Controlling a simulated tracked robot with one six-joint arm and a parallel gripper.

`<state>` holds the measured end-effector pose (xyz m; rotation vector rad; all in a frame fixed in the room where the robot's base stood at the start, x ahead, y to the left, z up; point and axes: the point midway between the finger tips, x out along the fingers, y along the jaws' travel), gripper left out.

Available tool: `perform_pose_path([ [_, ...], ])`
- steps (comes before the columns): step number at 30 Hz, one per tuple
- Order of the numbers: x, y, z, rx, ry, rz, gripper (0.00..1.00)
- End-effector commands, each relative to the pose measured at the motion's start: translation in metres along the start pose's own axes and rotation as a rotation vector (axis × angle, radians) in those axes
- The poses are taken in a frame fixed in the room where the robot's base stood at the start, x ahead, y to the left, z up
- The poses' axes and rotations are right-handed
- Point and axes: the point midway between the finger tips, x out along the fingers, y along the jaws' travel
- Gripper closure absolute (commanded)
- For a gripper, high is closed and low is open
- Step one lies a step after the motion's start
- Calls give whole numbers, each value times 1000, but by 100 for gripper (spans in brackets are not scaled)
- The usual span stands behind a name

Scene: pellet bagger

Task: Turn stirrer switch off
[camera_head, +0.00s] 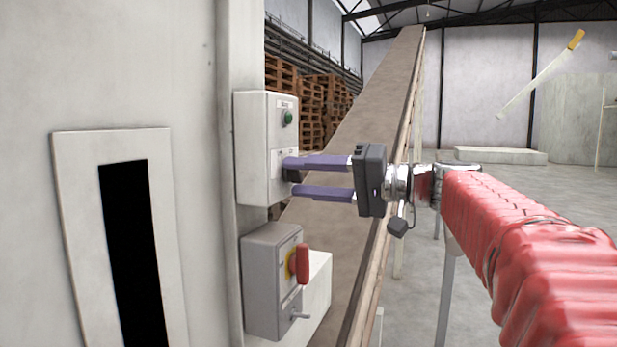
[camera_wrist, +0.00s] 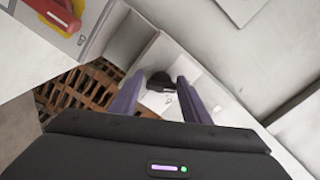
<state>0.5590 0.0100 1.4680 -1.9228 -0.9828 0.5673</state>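A light grey control box (camera_head: 253,140) on the machine's wall carries a green button (camera_head: 288,118) and, below it, a black rotary knob, which shows in the wrist view (camera_wrist: 160,81). The labels are too small to read, so I cannot tell for sure that this is the stirrer switch. My gripper (camera_head: 292,176) has its two purple fingers apart, at the lower part of the box face. In the wrist view the fingers (camera_wrist: 158,84) stand on either side of the knob, and I cannot tell if they touch it. The knob's setting is unclear.
Below is a grey box (camera_head: 266,285) with a red handle (camera_head: 302,263) on a yellow plate and a small metal lever (camera_head: 299,316). A sloping conveyor (camera_head: 370,110) rises behind my gripper. Wooden pallets (camera_head: 325,105) are stacked behind. Open floor lies at right.

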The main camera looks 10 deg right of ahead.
Motion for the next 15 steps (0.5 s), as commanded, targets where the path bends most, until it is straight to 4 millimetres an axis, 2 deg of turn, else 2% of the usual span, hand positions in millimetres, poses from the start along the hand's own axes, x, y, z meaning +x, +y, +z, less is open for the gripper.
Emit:
perform_pose_path([
  [6, -1, -1, -1, -1, 4, -1, 44],
  [15, -3, -2, -2, -3, 8, -1, 44],
])
